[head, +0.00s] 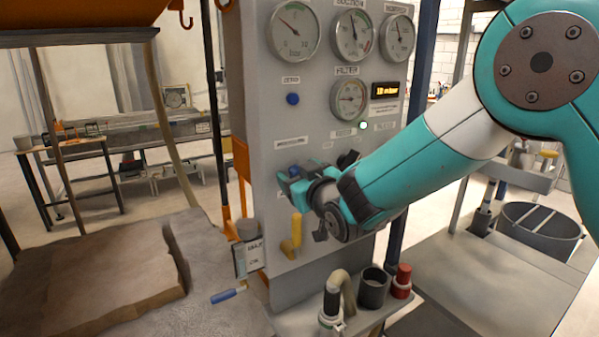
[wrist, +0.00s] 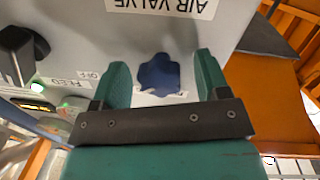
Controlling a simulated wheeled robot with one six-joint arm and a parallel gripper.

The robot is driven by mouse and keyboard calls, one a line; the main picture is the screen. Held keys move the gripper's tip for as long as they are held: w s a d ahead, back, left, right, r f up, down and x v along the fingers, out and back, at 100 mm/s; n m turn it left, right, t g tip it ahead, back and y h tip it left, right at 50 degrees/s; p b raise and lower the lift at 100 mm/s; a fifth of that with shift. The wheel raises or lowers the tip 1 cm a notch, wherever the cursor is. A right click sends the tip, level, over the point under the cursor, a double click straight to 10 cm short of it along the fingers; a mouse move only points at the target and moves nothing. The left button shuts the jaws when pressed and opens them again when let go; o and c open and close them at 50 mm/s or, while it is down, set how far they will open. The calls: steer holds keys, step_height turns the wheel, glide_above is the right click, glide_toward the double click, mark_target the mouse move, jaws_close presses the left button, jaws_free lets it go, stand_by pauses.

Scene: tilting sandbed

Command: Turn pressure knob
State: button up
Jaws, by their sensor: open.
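A blue lobed knob (wrist: 158,76) sits on the grey panel in the wrist view. I take it to be the pressure knob, but its own label is mostly hidden. My gripper (wrist: 162,66) is open, with one teal finger on each side of the knob and a visible gap at both sides. I cannot tell how deep the fingers reach. In the head view my gripper (head: 288,180) is at the panel front (head: 260,120), left of the black knob (head: 348,158), and largely covers the blue knob.
An "AIR VALVE" label (wrist: 162,6) shows upside down in the wrist view. A yellow lever (head: 296,232) is below my gripper. Several gauges, including one at top left (head: 293,32), and another blue button (head: 292,98) are above. A shelf with a red-topped item (head: 402,281) juts out below.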

steer(key=c, duration=0.9)
steer(key=shift+f+b, duration=0.15)
steer(key=shift+b, duration=0.25)
